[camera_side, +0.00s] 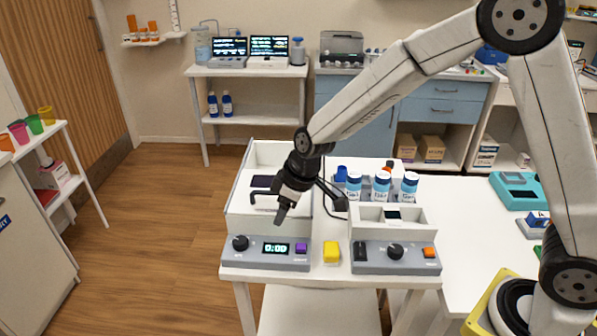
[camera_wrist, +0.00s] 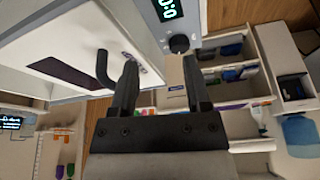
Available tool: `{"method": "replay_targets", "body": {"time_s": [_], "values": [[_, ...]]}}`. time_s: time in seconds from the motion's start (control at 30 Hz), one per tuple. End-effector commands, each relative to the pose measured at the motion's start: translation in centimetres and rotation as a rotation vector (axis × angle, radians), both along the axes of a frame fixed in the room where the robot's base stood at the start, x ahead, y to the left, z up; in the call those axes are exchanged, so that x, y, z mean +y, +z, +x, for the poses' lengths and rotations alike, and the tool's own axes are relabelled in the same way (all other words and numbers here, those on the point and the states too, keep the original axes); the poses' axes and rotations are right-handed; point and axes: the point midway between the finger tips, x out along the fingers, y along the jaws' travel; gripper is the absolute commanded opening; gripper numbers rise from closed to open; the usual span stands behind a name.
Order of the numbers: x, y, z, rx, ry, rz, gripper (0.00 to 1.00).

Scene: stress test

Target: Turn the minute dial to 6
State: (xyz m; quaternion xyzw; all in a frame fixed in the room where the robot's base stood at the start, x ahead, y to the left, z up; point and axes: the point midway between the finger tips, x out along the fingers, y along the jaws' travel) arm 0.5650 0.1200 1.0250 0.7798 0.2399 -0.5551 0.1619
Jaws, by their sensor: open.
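A grey panel on the front of the left white device carries a black round dial (camera_side: 240,243), a lit green display (camera_side: 276,248) reading about 0:00 and a purple button (camera_side: 301,248). No label marks it as the minute dial. In the wrist view the black dial (camera_wrist: 179,43) and part of the display (camera_wrist: 167,9) show just beyond the fingertips. My gripper (camera_side: 281,216) is above the device's front, up and right of the dial, apart from it. In the wrist view my gripper (camera_wrist: 162,70) is open, with nothing between its fingers.
A black handle (camera_wrist: 103,70) on the white lid is close beside one finger. A second device with a black dial (camera_side: 395,250) and orange button (camera_side: 429,252) stands right. A yellow block (camera_side: 331,252) lies between them. Blue-capped bottles (camera_side: 382,186) stand behind.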

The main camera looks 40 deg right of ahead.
Motion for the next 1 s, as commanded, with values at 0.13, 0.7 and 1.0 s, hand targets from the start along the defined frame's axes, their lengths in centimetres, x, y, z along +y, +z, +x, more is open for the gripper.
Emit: {"method": "replay_targets", "body": {"time_s": [0.13, 0.7, 1.0], "values": [[3.1, -0.8, 2.5, -0.025, 0.113, 0.014, 0.62], [5.5, -1.6, 4.2, -0.051, 0.199, 0.025, 0.62], [6.0, -3.4, 4.7, -0.051, 0.199, 0.025, 0.62]]}}
